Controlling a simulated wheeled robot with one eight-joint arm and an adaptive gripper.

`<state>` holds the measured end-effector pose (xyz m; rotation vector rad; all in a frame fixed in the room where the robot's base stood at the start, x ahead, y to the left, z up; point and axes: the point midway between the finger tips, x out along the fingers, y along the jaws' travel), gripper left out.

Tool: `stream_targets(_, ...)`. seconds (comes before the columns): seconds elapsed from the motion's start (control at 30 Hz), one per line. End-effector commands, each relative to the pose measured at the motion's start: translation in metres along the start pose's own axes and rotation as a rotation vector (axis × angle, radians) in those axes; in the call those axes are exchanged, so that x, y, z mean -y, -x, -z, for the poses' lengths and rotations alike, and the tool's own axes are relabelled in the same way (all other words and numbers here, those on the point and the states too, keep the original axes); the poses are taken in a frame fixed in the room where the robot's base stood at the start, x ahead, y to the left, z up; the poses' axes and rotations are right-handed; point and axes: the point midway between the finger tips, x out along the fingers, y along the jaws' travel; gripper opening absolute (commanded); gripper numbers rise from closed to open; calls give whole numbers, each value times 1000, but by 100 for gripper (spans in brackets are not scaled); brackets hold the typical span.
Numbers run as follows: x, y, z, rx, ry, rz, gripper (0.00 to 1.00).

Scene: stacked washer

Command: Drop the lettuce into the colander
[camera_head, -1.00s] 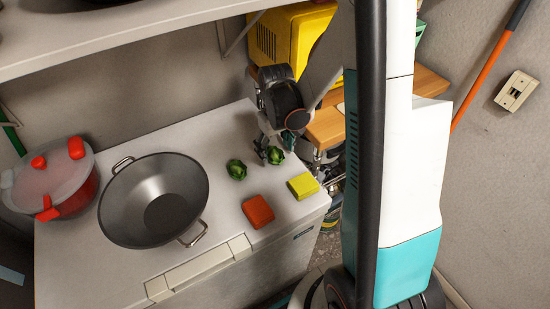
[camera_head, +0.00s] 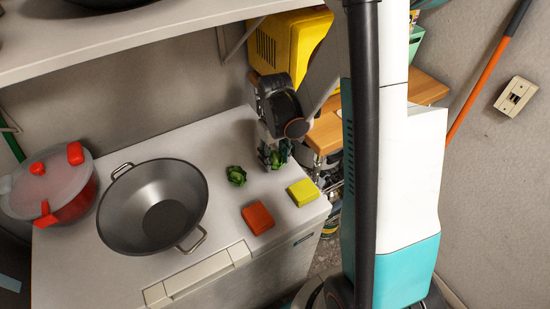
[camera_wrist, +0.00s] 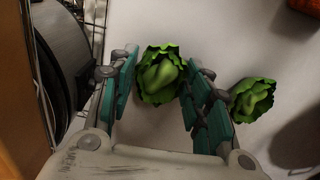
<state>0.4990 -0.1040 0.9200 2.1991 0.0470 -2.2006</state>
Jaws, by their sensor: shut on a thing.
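Two green leafy lettuce heads are on the white appliance top. One lettuce (camera_head: 283,153) is between my gripper's (camera_head: 272,158) fingers, at the right rear of the top. In the wrist view this lettuce (camera_wrist: 161,76) sits between the teal finger pads, and my gripper is shut on it. I cannot tell whether it is off the surface. The other lettuce (camera_head: 236,175) lies free just left of my gripper; it also shows outside the right finger in the wrist view (camera_wrist: 253,99). A grey metal bowl with two handles, seemingly the colander (camera_head: 178,188), stands further left, open and empty. No holes are visible.
A red pot with a clear lid (camera_head: 62,195) stands left of the bowl. A red-orange block (camera_head: 257,218) and a yellow block (camera_head: 303,192) lie near the front right edge. A white shelf (camera_head: 130,32) overhangs the back. A wooden surface (camera_head: 328,134) is close right of my gripper.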

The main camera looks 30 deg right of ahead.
Motion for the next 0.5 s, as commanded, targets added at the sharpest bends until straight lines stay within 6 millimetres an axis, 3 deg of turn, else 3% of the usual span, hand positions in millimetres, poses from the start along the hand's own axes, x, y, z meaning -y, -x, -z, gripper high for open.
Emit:
stream_targets(0.3,0,63,0,0,0,0,29)
stream_targets(0.5,0,87,0,0,0,0,29)
